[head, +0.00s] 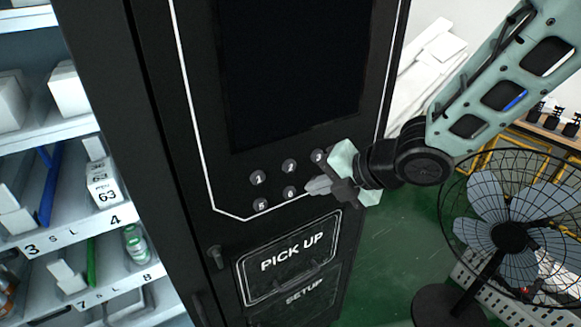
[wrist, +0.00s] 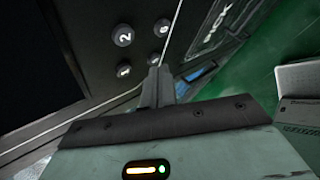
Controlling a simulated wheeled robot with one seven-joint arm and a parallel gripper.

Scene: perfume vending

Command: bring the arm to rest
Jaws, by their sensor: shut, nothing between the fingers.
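My gripper (head: 318,186) is shut and empty. In the head view it is in front of the black vending machine (head: 150,110), at the right end of the lower button row. My arm (head: 470,100) reaches in from the upper right. The gripper's tips also show in the wrist view (wrist: 156,75), just below the buttons. I cannot tell whether the tips touch the panel. Round buttons 1 (head: 258,178), 2 (head: 289,167), 3 (head: 319,156) and 5 (head: 261,205) show. Any button behind the gripper is hidden.
A "PICK UP" flap (head: 292,256) is below the buttons. Lit shelves (head: 60,235) with goods are at left. A caged fan (head: 509,237) stands at right, below my arm. Behind it is a table (head: 555,133) with dark bottles. Green floor (head: 385,250) is open between machine and fan.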

